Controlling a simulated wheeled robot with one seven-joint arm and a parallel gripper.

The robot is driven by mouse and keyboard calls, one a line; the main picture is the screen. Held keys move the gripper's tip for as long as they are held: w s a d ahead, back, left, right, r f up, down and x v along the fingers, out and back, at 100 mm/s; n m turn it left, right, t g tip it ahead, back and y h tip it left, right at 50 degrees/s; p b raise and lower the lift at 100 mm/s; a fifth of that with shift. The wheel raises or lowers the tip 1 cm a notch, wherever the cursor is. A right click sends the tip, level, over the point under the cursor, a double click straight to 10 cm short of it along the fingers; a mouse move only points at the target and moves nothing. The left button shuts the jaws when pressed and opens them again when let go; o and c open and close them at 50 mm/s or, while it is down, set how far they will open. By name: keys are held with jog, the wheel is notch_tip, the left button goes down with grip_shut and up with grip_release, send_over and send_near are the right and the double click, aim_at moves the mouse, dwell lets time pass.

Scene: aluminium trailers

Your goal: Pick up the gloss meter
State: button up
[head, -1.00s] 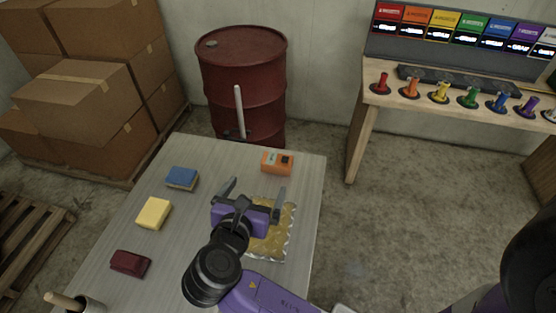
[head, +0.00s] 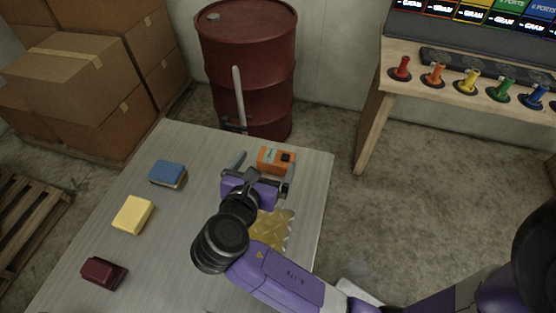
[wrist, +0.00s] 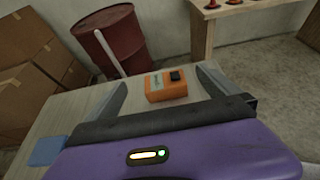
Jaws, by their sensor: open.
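The gloss meter appears to be the orange box-shaped device (head: 270,160) with a dark patch and a pale label on its top. It lies near the far edge of the grey table. In the wrist view the orange device (wrist: 166,87) sits ahead, between the lines of the two fingers and nearer the right one. My gripper (head: 263,170) is open and empty, just on the near side of the device. In the head view its right finger partly overlaps the device's near right side. I cannot tell whether they touch.
A blue sponge-like block (head: 168,173), a yellow block (head: 133,214) and a dark red block (head: 104,272) lie along the table's left. A gold patterned plate (head: 270,230) lies under my arm. A red drum (head: 247,60) stands beyond the table's far edge.

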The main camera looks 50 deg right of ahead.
jog(key=b, duration=0.5)
send_near(278, 154)
jog(key=shift+w+a+f, duration=0.1)
jog(key=shift+f, duration=0.45)
jog(key=x, duration=0.5)
jog(key=shift+w+d, duration=0.1)
jog(key=shift+d, duration=0.2)
jog(key=shift+f+p+x, duration=0.2)
jog(key=shift+p+x, duration=0.2)
jog(key=shift+x, duration=2.7)
jog(key=shift+a, duration=0.1)
jog(key=c, duration=1.3)
jog(key=shift+c, duration=0.2)
jog(key=shift+r, duration=0.15)
